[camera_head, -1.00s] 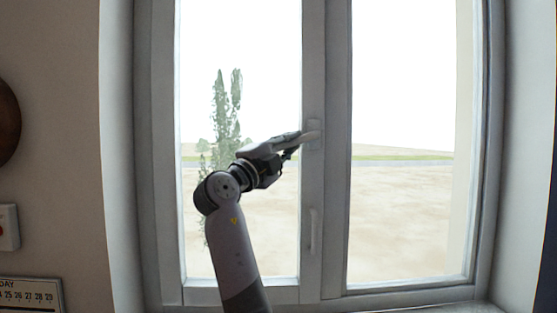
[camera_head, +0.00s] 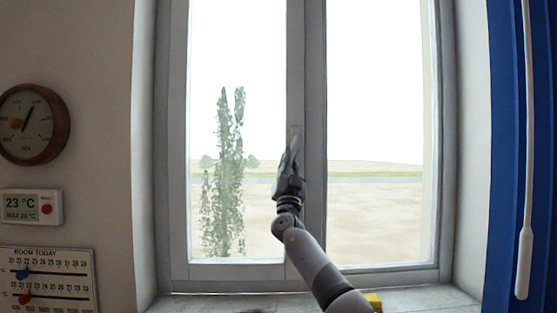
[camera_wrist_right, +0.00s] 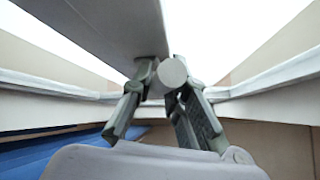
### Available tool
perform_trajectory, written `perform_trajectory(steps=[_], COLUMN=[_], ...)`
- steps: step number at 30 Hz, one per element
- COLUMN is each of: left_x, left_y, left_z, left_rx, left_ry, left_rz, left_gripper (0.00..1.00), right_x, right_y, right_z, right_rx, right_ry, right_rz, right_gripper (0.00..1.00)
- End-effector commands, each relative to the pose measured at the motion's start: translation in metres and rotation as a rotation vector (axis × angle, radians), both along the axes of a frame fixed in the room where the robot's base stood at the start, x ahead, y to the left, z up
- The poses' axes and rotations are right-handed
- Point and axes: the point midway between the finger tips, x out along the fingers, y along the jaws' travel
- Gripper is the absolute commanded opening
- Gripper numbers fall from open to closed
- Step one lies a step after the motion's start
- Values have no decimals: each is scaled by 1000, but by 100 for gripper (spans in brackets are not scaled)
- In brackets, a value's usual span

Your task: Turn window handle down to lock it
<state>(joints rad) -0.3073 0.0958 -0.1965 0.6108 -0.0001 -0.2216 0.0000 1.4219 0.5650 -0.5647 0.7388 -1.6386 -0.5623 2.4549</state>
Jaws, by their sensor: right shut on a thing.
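The window (camera_head: 306,100) has two panes with a grey frame between them. The handle's base plate (camera_head: 295,132) is on that middle frame, and the handle points down from it, mostly covered by my gripper. My right gripper (camera_head: 292,158) is shut on the handle, with my arm coming up from below. In the right wrist view the round end of the handle (camera_wrist_right: 173,72) sits between the two fingers. My left gripper is not in view.
A windowsill (camera_head: 420,298) runs below, with a yellow object (camera_head: 373,301) on it beside my arm. A blue curtain (camera_head: 505,150) and a white rod (camera_head: 526,200) hang at the right.

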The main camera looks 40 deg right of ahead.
Motion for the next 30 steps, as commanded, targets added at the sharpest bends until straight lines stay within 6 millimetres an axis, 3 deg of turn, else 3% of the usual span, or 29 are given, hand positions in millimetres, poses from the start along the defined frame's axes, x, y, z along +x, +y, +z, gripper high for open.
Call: perform_trajectory(steps=[3,6,14,19,30], left_x=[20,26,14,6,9], left_y=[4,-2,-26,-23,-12], left_z=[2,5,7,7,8], left_rx=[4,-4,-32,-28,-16], left_ry=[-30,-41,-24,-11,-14], left_rz=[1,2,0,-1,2], left_gripper=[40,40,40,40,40], right_x=[-2,-2,-2,-2,-2], right_y=[-10,-12,-13,-12,-12], right_z=[0,-1,-1,-1,-1], right_rx=[-85,-139,-233,-259,-265], right_ry=[49,83,139,155,158], right_rz=[-5,-4,0,0,0], right_gripper=[0,0,0,0,0])
